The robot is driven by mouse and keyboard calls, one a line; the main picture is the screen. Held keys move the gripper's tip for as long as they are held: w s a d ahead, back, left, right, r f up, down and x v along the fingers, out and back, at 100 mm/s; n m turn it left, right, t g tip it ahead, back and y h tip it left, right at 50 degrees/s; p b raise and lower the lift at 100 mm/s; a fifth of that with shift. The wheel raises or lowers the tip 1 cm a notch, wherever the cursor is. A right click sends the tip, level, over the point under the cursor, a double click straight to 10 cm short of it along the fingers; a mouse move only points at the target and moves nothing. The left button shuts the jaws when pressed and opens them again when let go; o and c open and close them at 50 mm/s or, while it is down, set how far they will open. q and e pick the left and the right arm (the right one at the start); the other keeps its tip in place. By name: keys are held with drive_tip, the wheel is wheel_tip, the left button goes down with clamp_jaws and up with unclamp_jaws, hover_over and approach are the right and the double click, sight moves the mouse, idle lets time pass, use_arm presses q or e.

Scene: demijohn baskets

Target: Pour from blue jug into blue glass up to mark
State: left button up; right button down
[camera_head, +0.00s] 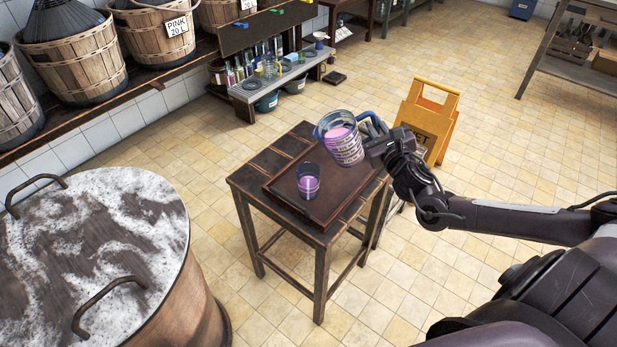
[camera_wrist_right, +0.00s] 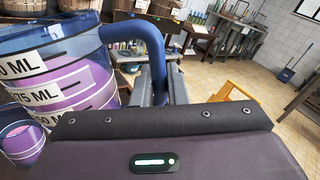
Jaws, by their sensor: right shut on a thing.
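The blue jug (camera_head: 344,147) is clear with a blue rim and blue handle, white volume labels and pink-purple liquid inside. It is held above the tray, up and right of the glass, and looks tilted a little left. My right gripper (camera_head: 373,136) is shut on its handle (camera_wrist_right: 150,42). In the right wrist view the jug (camera_wrist_right: 62,72) fills the left side. The blue glass (camera_head: 308,184) stands upright on the tray with pink-purple liquid in it; its mark is too small to make out. It also shows in the right wrist view (camera_wrist_right: 22,138), low left. I see no stream between them. My left gripper is out of view.
The dark tray (camera_head: 322,213) lies on a small wooden table (camera_head: 244,186). A large vat with a frosted lid (camera_head: 98,240) is at the front left. Wicker-basket demijohns (camera_head: 75,62) line the back left shelf.

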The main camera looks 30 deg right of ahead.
drive_tip(key=shift+r+m+p, duration=0.35)
drive_tip(key=shift+r+m, duration=0.25)
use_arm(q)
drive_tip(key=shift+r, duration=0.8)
use_arm(e)
drive_tip(key=shift+f, duration=0.1)
drive_tip(key=shift+f, duration=0.15)
drive_tip(key=f+m, duration=0.1)
drive_tip(key=a+f+m+b, duration=0.1)
drive_tip(key=f+m, duration=0.1)
drive_tip(key=shift+w+a, duration=0.1)
drive_tip(key=shift+w, duration=0.1)
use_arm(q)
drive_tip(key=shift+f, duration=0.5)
use_arm(e)
drive_tip(key=shift+r, duration=0.1)
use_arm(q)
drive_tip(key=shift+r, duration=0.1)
